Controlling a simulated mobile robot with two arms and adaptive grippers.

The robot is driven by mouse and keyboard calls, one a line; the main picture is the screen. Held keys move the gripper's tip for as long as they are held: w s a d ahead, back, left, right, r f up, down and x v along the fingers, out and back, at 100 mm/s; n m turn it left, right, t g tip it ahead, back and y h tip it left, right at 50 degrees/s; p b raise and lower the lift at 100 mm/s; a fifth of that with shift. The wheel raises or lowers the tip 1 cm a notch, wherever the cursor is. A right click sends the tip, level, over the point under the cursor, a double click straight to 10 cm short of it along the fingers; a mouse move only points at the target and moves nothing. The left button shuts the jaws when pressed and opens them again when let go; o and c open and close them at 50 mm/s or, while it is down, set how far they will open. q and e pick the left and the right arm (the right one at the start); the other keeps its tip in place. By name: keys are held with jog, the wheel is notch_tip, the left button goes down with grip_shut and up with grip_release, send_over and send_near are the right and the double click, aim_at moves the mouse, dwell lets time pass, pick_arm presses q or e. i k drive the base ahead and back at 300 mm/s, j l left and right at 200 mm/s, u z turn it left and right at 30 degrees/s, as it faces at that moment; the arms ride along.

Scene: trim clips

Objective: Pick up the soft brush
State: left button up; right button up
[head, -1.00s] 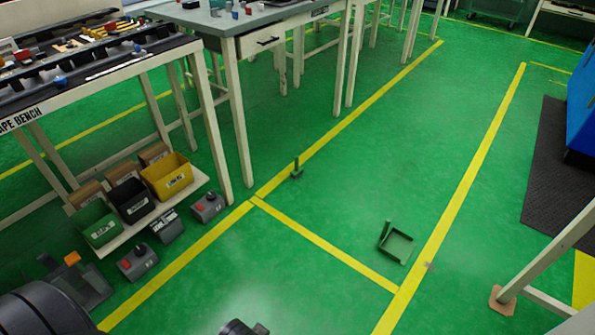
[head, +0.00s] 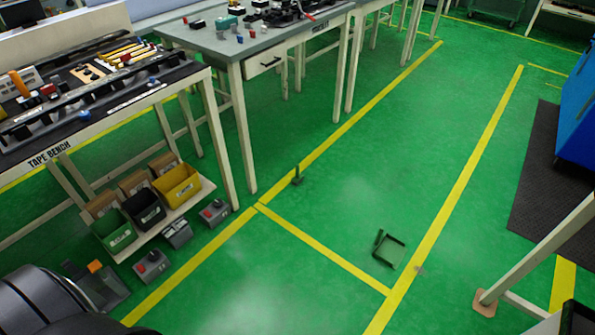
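I cannot pick out a soft brush for certain. Several long tools with yellow and red parts (head: 118,58) lie on the tape bench (head: 60,147) at the left, too small to name. A small dark upright thing (head: 297,176) stands on the green floor by the yellow line. A dark green open tray-like thing (head: 388,249), perhaps a dustpan, lies on the floor right of centre. Dark rounded parts of my own body fill the lower left corner. Neither gripper's fingers can be seen.
Yellow (head: 178,186), black (head: 144,209) and green (head: 115,231) bins sit on the tape bench's low shelf. Grey boxes with red tops (head: 152,265) stand on the floor beside it. A grey-topped table (head: 225,45) stands behind. The marked floor lane is mostly clear.

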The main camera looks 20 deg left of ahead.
aim_at(299, 177)
jog(key=i+j, duration=0.3)
jog(key=i, duration=0.15)
jog(key=i+j, duration=0.25)
jog(key=i, duration=0.15)
jog(key=i+j+u, duration=0.1)
jog(key=i+j, duration=0.2)
jog(key=i, duration=0.15)
jog(key=i+j, duration=0.25)
jog(key=i, duration=0.2)
